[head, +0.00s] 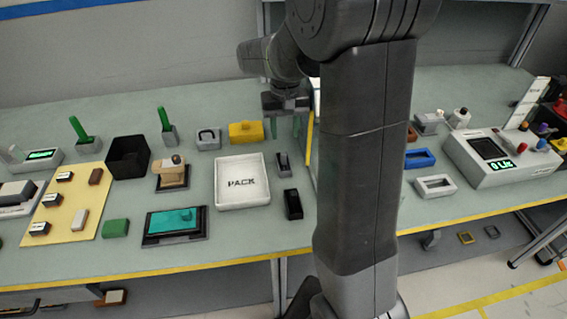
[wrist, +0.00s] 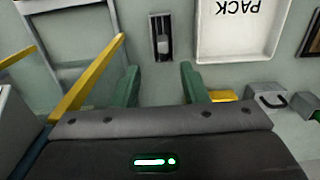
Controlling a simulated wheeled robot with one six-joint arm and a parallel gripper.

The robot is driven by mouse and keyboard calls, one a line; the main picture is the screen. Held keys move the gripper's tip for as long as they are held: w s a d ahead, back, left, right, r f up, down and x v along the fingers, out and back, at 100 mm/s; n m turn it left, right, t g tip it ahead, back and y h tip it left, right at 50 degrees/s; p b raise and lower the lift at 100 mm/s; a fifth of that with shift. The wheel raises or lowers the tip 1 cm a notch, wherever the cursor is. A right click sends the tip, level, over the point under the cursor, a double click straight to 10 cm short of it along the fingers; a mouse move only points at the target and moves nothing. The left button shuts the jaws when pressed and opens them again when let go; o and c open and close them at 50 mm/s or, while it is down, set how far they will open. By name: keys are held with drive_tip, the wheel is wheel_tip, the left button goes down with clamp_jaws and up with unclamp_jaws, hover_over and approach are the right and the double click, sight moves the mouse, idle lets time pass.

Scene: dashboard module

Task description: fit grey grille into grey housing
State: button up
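My gripper (head: 286,126) hangs above the back middle of the bench. In the wrist view my gripper (wrist: 160,82) has its two green fingers wide apart with nothing between them. A light grey frame with an open slot (head: 436,186), which looks like the grey housing, lies right of my arm in the head view. I cannot pick out the grey grille for certain; a small light grey block (head: 79,218) on the yellow mat may be it. Both are far from my gripper, and neither shows in the wrist view.
A white PACK tray (head: 242,205) and a dark upright holder (head: 283,165) stand near my gripper. A blue frame (head: 420,158) lies behind the grey one. A control box (head: 500,158) stands at right. A yellow-edged frame (wrist: 90,90) is close beside the left finger in the wrist view.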

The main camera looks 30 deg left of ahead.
sight(283, 153)
drive_tip(key=f, duration=0.6)
drive_tip(key=shift+s+f+p, duration=0.25)
drive_tip(key=shift+s+p, duration=0.1)
clamp_jaws()
